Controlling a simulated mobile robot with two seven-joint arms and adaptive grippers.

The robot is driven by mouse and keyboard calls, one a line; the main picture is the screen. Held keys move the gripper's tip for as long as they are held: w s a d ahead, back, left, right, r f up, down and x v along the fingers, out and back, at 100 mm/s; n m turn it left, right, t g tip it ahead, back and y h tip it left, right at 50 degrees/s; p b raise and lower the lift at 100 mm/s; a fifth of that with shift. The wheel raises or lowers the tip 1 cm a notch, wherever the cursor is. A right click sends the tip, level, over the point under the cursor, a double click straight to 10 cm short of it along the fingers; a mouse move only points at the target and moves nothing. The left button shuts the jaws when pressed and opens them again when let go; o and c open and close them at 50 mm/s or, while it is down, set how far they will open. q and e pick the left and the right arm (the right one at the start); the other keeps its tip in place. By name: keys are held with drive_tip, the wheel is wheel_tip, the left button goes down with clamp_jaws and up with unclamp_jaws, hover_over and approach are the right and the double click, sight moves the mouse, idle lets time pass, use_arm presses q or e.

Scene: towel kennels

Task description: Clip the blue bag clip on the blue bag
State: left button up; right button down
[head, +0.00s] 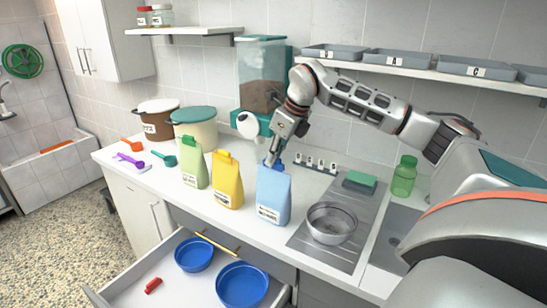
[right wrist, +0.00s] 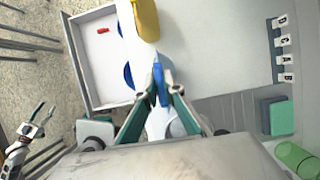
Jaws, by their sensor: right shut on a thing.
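The blue bag (head: 273,197) stands upright on the counter, to the right of the yellow bag. My right gripper (head: 272,160) is right over its top, pointing down. It is shut on the darker blue bag clip (right wrist: 161,88), which shows between the fingertips in the right wrist view. The clip is at the bag's top edge; the fingers partly hide it, and I cannot tell whether its jaws are around the bag. My left gripper (right wrist: 39,116) shows at the lower left of the right wrist view, away from the counter, its fingers apart and empty.
Yellow (head: 228,186) and green (head: 194,168) bags stand left of the blue bag. A metal bowl (head: 332,224) stands to the right. Behind is a dispenser (head: 262,70). The open drawer (head: 180,285) in front holds blue bowls and a small red object (head: 153,286).

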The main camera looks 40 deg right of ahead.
drive_tip(key=shift+p, duration=0.45)
idle(0.6)
drive_tip(key=shift+f, duration=1)
idle(2.7)
drive_tip(key=c, duration=1.6)
unclamp_jaws()
drive_tip(key=shift+r, duration=2.5)
